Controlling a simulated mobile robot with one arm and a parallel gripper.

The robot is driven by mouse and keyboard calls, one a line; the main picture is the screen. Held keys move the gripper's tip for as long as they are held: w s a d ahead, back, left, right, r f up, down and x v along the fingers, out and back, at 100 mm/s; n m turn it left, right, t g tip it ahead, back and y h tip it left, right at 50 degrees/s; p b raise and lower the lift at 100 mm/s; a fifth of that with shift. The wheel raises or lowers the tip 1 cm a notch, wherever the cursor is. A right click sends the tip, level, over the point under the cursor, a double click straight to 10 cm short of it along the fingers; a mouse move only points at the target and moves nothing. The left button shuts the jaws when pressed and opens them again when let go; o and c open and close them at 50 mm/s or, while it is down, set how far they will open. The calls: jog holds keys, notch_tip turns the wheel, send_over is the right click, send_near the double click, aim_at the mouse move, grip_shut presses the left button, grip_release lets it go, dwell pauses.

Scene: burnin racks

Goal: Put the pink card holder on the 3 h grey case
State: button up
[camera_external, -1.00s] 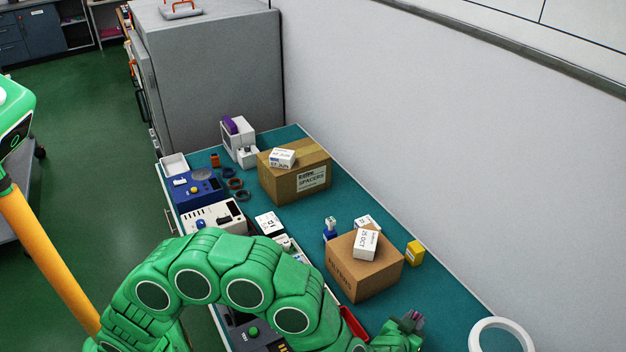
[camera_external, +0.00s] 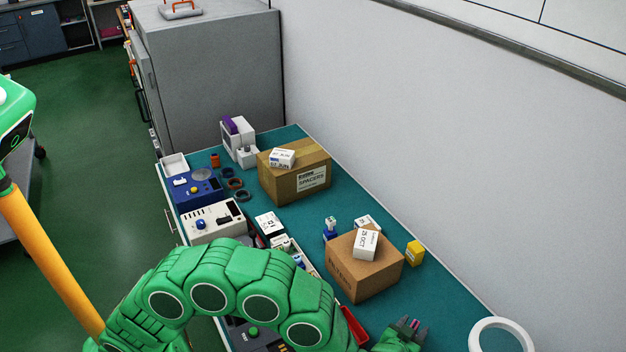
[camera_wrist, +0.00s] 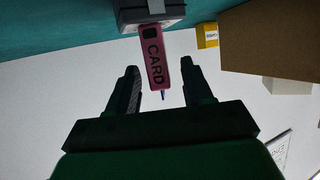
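The pink card holder (camera_wrist: 154,58), marked CARD, shows in the wrist view between and just beyond my fingers, with a blue tip at its lower end. Its other end meets a dark grey case (camera_wrist: 128,20) with a paler patch at the picture's top edge. I cannot tell whether it rests on that case, and no "3 h" mark is readable. My gripper (camera_wrist: 160,72) is open, with a clear gap between the holder and the right finger. In the external view my gripper (camera_external: 415,327) is low on the right, and the grey case is not clearly visible.
A taped spacers carton (camera_external: 275,186) is farther back. A white ring (camera_external: 478,335) is at lower right, beside the wall. Several devices line the bench's left edge.

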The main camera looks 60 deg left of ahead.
jog(key=shift+r, duration=0.2)
jog(key=v, duration=1.2)
